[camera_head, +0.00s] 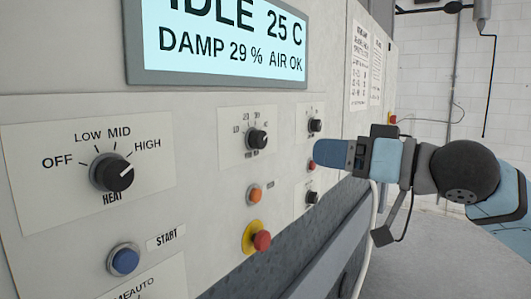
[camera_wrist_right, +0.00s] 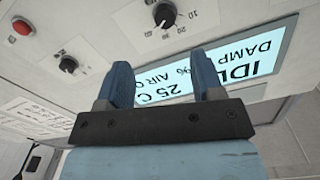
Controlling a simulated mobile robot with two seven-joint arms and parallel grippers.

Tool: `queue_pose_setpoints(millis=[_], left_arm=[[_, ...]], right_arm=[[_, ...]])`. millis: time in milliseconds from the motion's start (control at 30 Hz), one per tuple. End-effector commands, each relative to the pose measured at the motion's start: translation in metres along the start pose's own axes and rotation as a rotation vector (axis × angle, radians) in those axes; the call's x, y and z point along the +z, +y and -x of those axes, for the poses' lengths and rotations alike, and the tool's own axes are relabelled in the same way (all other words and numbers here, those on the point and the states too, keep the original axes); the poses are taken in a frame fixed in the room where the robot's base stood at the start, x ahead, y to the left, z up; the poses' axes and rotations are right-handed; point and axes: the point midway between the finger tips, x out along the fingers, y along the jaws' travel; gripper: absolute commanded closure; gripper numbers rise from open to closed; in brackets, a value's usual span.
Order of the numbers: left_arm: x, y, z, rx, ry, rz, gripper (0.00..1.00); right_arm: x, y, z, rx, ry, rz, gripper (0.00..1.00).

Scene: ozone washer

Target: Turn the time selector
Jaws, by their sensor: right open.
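The numbered knob (camera_head: 257,140), which I take to be the time selector, is black and sits on a pale label plate with a number scale, right of the heat knob. Its caption is too small to read. The numbered knob (camera_wrist_right: 164,14) also shows upside down at the top of the right wrist view, beyond the fingertips. My right gripper (camera_head: 324,152) is open and empty, apart from the panel knobs and to the right of this knob in the head view. Its two blue fingers (camera_wrist_right: 164,78) stand spread apart in the right wrist view. My left gripper is not in view.
The heat knob (camera_head: 112,173) points to HIGH. Nearby are a blue start button (camera_head: 123,260), an orange button (camera_head: 255,195), a red button on yellow (camera_head: 262,241) and a smaller knob (camera_head: 315,125). The display (camera_head: 222,78) is above. Open floor lies right.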

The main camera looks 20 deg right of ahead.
Motion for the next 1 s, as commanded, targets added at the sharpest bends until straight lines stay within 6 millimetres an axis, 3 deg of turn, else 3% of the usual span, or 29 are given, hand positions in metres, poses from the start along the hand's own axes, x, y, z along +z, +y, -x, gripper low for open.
queue_pose_setpoints(millis=[133,267,800,1000], left_arm=[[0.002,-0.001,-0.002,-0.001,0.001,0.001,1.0],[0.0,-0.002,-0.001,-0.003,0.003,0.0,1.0],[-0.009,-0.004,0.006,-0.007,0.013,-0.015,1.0],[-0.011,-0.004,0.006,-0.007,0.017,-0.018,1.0]], right_arm=[[-0.009,-0.007,0.01,0.006,0.003,-0.002,0.39],[-0.011,-0.008,0.003,0.006,0.003,-0.006,0.39],[-0.012,-0.008,-0.1,0.006,0.003,-0.003,0.39],[-0.011,-0.008,-0.121,0.005,0.003,-0.003,0.39]])
